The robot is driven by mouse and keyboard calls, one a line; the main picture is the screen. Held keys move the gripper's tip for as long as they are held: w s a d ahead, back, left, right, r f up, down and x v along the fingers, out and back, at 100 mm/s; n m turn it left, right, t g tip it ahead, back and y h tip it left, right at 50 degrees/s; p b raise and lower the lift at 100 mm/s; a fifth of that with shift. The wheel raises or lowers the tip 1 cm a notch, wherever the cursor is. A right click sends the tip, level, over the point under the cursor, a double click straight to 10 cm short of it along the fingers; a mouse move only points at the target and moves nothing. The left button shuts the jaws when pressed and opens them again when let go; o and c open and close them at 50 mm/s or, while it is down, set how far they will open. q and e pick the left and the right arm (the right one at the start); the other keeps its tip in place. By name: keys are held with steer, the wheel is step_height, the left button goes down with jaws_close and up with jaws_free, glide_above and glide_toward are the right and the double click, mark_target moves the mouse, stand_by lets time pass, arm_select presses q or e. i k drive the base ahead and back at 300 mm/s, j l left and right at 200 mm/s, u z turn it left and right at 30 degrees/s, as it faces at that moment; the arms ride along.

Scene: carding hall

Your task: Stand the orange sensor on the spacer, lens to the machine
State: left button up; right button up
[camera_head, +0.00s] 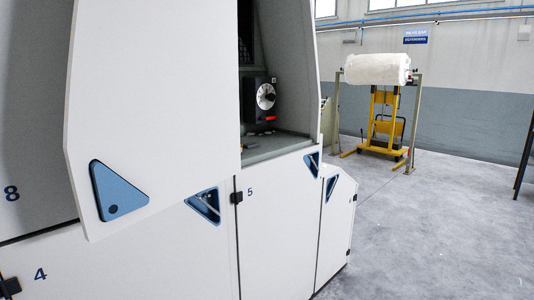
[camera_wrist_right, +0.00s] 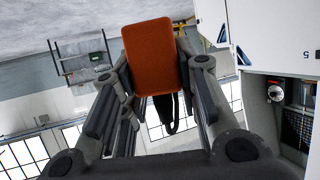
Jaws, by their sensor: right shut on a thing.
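The orange sensor (camera_wrist_right: 149,50) is a flat, rounded orange block with a black part hanging below it in the right wrist view. My right gripper (camera_wrist_right: 158,70) is shut on it, one finger on each side. Its lens face cannot be made out. The white machine (camera_head: 165,90) fills the left of the head view, with an open bay above panel 5. I cannot make out the spacer in either view. Neither gripper shows in the head view.
In the bay, a black unit with a round dial (camera_head: 265,95) stands above a grey-green ledge (camera_head: 280,145). A yellow lift truck (camera_head: 384,115) stands at the back, near a white roll (camera_head: 377,69). The grey floor (camera_head: 425,230) right of the machine is clear.

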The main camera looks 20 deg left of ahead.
mark_target(250, 145)
steer(key=i+u, duration=0.5)
steer(key=i+l+u, duration=0.3)
steer(key=i+u, duration=0.2)
steer(key=i+l+u, duration=0.35)
steer(key=u, duration=0.15)
steer(key=l, duration=0.1)
